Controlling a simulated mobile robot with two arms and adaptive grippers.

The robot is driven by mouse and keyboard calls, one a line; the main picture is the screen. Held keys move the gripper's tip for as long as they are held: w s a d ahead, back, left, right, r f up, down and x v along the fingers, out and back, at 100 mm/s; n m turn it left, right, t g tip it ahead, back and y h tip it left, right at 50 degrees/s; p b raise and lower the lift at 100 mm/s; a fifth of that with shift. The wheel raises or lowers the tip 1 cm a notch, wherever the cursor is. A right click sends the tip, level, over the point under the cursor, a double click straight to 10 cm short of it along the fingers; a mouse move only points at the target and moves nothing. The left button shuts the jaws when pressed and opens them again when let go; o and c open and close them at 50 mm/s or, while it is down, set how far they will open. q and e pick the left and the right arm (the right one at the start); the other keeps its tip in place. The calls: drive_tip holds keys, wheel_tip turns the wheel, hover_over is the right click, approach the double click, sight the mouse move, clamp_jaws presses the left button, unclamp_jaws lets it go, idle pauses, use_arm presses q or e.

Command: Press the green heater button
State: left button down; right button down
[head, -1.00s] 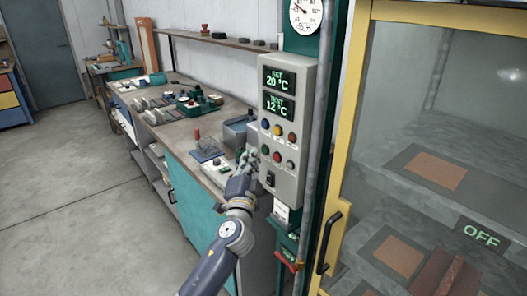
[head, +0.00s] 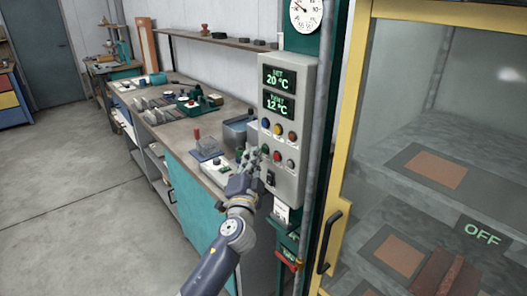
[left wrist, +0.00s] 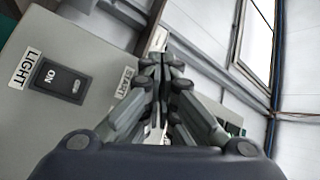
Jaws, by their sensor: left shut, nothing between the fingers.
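The grey control panel (head: 297,110) hangs on the green post, with displays reading SET 20 °C and a second line of 12 °C. The small green button (head: 265,149) is at the left of its lower button row, beside a red one (head: 277,155). My left gripper (head: 254,157) is shut and empty, its fingertips close to the green button at the panel's left side. I cannot tell whether they touch it. In the left wrist view the shut fingers (left wrist: 166,66) point past the panel face by the START label (left wrist: 123,83); the green button is hidden there.
A black LIGHT switch (left wrist: 62,83) sits on the panel beside the fingers. A yellow-framed glass cabinet (head: 357,120) with an OFF sign (head: 481,234) stands to the right. The workbench (head: 188,139) with tools runs along the wall behind my arm. The floor at left is clear.

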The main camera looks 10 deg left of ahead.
use_arm(q)
drive_tip(key=shift+w+d, duration=0.15)
drive_tip(key=shift+w, duration=0.05)
drive_tip(key=shift+w+d+b, duration=0.25)
drive_tip(key=shift+w+b, duration=0.05)
drive_tip(key=shift+b, duration=0.05)
idle(0.7)
idle(0.3)
drive_tip(key=shift+s+a, duration=0.5)
drive_tip(key=shift+s, duration=0.2)
drive_tip(key=shift+p, duration=0.3)
drive_tip(key=s+a, duration=0.1)
drive_tip(key=s, duration=0.1)
drive_tip(key=s+a+p, duration=0.1)
drive_tip(key=s+a, duration=0.1)
idle(0.5)
